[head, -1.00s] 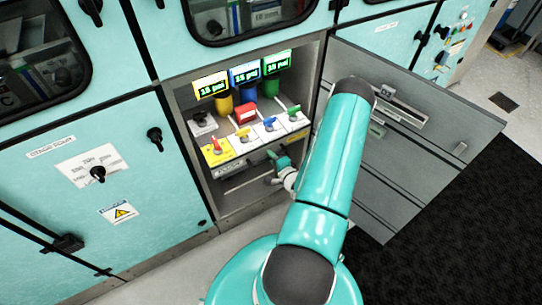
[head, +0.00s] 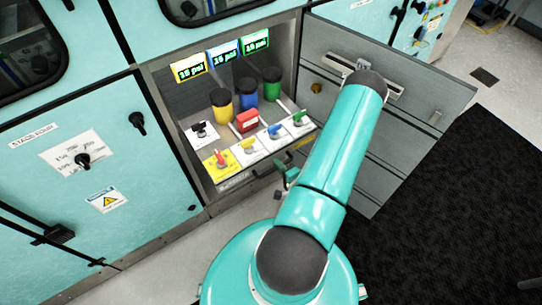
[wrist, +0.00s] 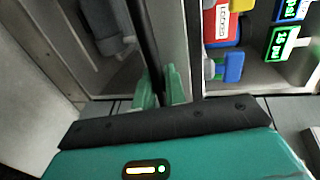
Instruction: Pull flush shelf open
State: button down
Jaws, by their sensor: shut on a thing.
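The flush shelf (head: 236,181) is a grey panel with a yellow-marked label, several coloured valve handles and a dark bar handle (head: 268,166) on its front. It sticks out of the open cabinet, covering most of the lower opening. My gripper (head: 288,177) is at the right end of this bar, partly hidden by my arm. In the wrist view, its two green fingers (wrist: 160,88) are shut around the dark bar, which runs up the picture between them. The shelf's coloured handles show at the right there.
The cabinet door (head: 385,120) stands wide open at the right, behind my arm. Yellow, blue and green cylinders with lit displays (head: 223,55) stand at the back of the cabinet. A closed teal panel (head: 90,165) is at the left. A black mat (head: 450,200) covers the right floor.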

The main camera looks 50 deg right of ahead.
jog(key=shift+f+v, duration=0.15)
jog(key=shift+v, duration=0.6)
jog(key=shift+f+v, duration=0.2)
jog(key=shift+v, duration=0.6)
jog(key=c, duration=1.8)
grip_release()
jog(key=v, duration=1.4)
